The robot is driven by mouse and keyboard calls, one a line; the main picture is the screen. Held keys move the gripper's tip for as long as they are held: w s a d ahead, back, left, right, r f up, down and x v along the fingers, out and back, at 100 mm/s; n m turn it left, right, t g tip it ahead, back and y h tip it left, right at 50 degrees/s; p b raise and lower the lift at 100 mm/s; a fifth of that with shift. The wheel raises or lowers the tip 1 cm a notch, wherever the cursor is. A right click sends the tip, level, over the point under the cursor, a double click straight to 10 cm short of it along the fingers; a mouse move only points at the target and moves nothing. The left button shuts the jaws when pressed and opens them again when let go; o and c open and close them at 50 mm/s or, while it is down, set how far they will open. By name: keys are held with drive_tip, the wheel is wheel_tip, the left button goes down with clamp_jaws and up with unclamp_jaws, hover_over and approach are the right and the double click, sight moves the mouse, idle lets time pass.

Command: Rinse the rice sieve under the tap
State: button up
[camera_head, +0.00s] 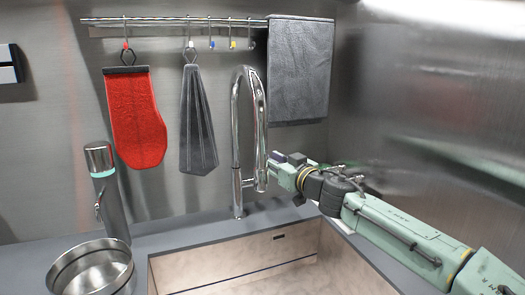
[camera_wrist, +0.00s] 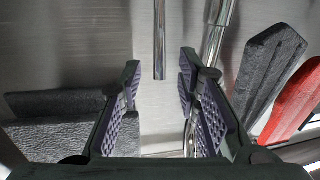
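The chrome tap (camera_head: 236,140) stands behind the sink, its neck bent over at the top. A round, shiny metal vessel (camera_head: 62,284), the only sieve-like thing, sits on the counter at the lower left; I cannot make out any mesh. My gripper (camera_head: 274,168) is just right of the tap, far from the vessel. In the wrist view my gripper (camera_wrist: 160,92) is open, with nothing between its pads. A thin metal rod (camera_wrist: 160,40), seemingly part of the tap, ends in line with the gap. The tap's pipe (camera_wrist: 215,45) passes right of it.
The sink (camera_head: 230,262) lies in front of the tap. A metal cylinder with a teal band (camera_head: 110,195) stands at left. A steel wall closes the right.

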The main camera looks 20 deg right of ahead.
drive_tip(key=shift+p+x, duration=0.45)
drive_tip(key=shift+x, duration=1.9)
clamp_jaws()
